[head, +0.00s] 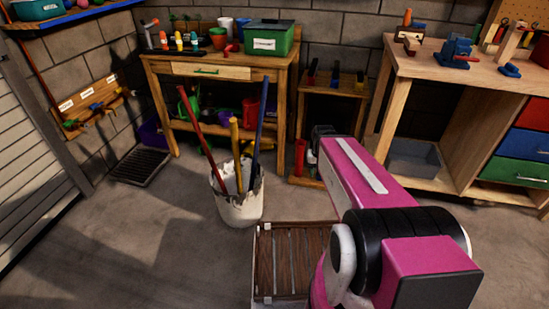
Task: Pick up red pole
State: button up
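The red pole (197,128) stands tilted in a white, ragged-rimmed container (240,209) on the floor, leaning up to the left. A yellow pole (235,148) and a blue pole (257,130) stand in the same container, to its right. The lower ends of the poles are hidden inside the container. My pink and black arm fills the lower right of the head view. My gripper is not visible, so its place relative to the red pole does not show.
A slatted wooden crate or platform (292,252) lies on the floor between the container and my arm. A wooden table (217,73) with pots and a green box (270,39) stands behind. A workbench (470,82) stands right. Floor left of the container is clear.

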aim_at(184, 98)
jog(key=u, duration=1.1)
jog(key=l+u, duration=0.6)
jog(key=u, duration=0.15)
jog(key=k+l+u, duration=0.15)
jog(key=u, duration=0.25)
jog(key=k+l+u, duration=0.15)
jog(key=l+u, duration=0.25)
jog(key=k+l+u, duration=0.3)
jog(key=k+l, duration=0.45)
jog(key=i+l, duration=0.15)
jog(key=i, duration=0.75)
